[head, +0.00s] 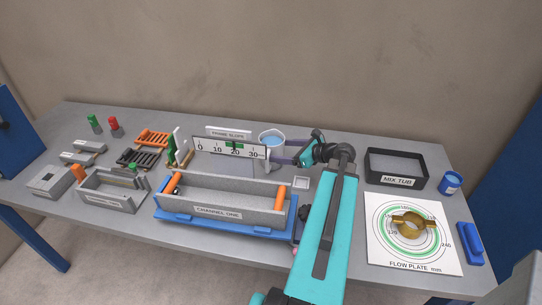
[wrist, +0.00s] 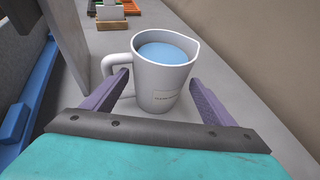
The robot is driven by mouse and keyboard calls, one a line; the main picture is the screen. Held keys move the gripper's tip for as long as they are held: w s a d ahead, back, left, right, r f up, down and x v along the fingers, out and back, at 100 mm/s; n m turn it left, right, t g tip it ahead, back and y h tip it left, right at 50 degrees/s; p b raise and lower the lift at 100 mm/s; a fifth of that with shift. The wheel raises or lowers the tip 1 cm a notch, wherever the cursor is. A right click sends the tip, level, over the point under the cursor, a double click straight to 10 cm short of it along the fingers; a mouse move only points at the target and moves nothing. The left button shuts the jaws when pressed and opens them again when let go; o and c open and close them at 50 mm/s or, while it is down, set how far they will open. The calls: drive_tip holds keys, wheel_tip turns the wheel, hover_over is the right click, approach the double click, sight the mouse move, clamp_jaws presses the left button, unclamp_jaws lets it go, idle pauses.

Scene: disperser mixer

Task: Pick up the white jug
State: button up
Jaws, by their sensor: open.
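My gripper (wrist: 160,85) is open. Its two purple fingers lie on either side of the jug, the left one near the handle. I cannot tell whether either finger touches it. In the head view my gripper (head: 284,150) is beside the jug.
The scale board (head: 229,148) and the channel labelled Channel One (head: 218,212) are at the middle. The mix tub (head: 424,182), a small blue cup (head: 451,182) and the flow plate sheet (head: 390,255) are to the right. The wall is close behind the table.

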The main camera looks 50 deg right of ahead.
drive_tip(key=shift+p+x, duration=0.9)
drive_tip(key=shift+x, duration=1.35)
drive_tip(key=shift+r, duration=0.15)
drive_tip(key=c, duration=1)
